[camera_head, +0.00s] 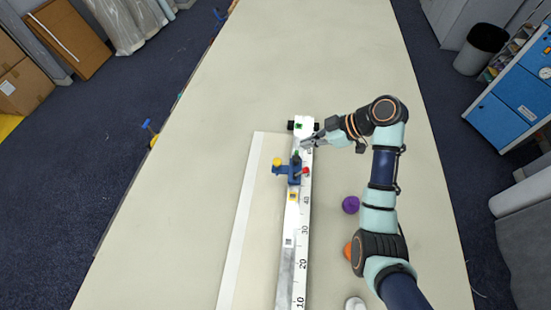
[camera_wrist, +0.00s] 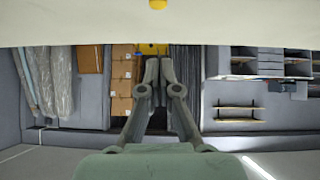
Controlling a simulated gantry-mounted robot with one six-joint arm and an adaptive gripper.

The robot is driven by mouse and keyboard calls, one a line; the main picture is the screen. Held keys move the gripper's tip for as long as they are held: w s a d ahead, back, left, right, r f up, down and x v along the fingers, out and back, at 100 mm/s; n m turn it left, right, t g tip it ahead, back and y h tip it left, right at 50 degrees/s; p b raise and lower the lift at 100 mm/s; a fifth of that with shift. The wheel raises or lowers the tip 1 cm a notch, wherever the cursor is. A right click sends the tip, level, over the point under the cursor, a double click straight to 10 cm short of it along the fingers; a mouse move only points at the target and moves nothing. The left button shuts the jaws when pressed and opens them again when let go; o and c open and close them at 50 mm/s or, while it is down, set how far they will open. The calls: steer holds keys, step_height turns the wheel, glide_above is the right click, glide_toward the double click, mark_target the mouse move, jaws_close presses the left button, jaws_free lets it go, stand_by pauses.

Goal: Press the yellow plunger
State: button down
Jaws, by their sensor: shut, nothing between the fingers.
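The yellow plunger (camera_head: 277,161) is a small round knob on the left end of a blue fixture (camera_head: 293,172). The fixture sits across a white numbered rail on the table. My gripper (camera_head: 305,143) is shut and empty. In the head view it is over the rail, above and to the right of the plunger in the picture, apart from it. In the wrist view the shut fingers (camera_wrist: 158,62) point away from the camera. A yellow piece (camera_wrist: 157,4) shows at the top edge of that view; I cannot tell if it is the plunger.
The numbered rail (camera_head: 304,215) runs lengthwise along the table, with a white strip (camera_head: 238,225) to its left. A red knob (camera_head: 306,170) is on the fixture's right end. A purple object (camera_head: 350,205) and an orange one (camera_head: 347,251) lie right of the rail. The table's left side is clear.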

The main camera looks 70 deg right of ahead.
glide_above(274, 161)
steer(key=s, duration=0.3)
step_height(274, 161, down, 6)
steer(key=f, duration=0.1)
steer(key=f+p, duration=0.1)
steer(key=f, duration=0.2)
steer(key=shift+d, duration=0.2)
steer(key=shift+w+f, duration=0.1)
steer(key=shift+f, duration=0.35)
